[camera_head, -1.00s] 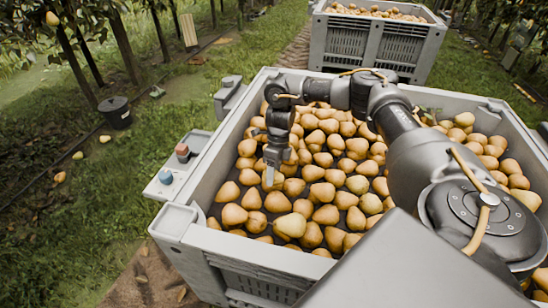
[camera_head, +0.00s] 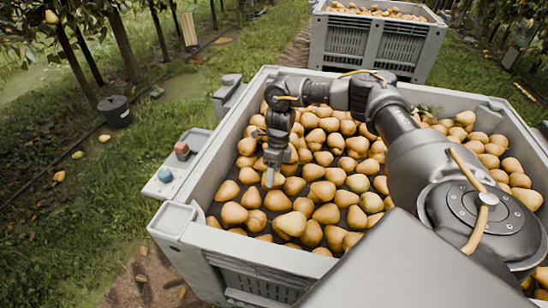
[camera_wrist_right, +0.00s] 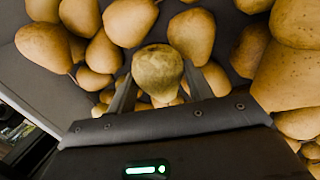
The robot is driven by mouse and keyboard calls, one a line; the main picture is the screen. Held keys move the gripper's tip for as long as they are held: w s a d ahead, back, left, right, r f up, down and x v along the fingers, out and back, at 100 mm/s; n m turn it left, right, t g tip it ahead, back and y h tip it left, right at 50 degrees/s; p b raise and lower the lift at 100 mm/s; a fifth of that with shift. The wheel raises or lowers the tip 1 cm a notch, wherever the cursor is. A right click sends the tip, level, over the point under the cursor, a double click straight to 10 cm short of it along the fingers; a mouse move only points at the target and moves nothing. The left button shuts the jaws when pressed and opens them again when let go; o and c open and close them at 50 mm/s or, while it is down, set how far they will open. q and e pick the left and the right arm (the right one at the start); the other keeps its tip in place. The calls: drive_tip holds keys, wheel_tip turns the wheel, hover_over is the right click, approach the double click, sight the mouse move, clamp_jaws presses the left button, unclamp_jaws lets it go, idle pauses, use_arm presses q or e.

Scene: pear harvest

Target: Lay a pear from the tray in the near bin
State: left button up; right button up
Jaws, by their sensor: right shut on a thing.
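The near bin (camera_head: 180,222) is a large light-grey crate filled with many yellow-brown pears. My right gripper (camera_head: 270,178) reaches down inside its left part, low over the pears. In the right wrist view my right gripper (camera_wrist_right: 158,92) is shut on a greenish-yellow pear (camera_wrist_right: 158,68), which sits between its two fingers among other pears. Whether this pear touches those below cannot be told. A pale side tray (camera_head: 168,188) on the bin's left outer edge carries a red and a blue item and shows no pear. My left gripper is not in view.
A second grey bin (camera_head: 345,40) with pears stands behind. A black bucket (camera_head: 116,112) and several fallen pears lie on the grass at left. The near bin's walls surround my right gripper, with pears close on all sides.

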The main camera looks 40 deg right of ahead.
drive_tip(key=o, duration=1.1)
drive_tip(key=shift+r, duration=0.1)
drive_tip(key=p+v, duration=0.3)
drive_tip(key=v, duration=0.7)
drive_tip(key=shift+w+d+r, duration=0.1)
drive_tip(key=shift+r, duration=0.25)
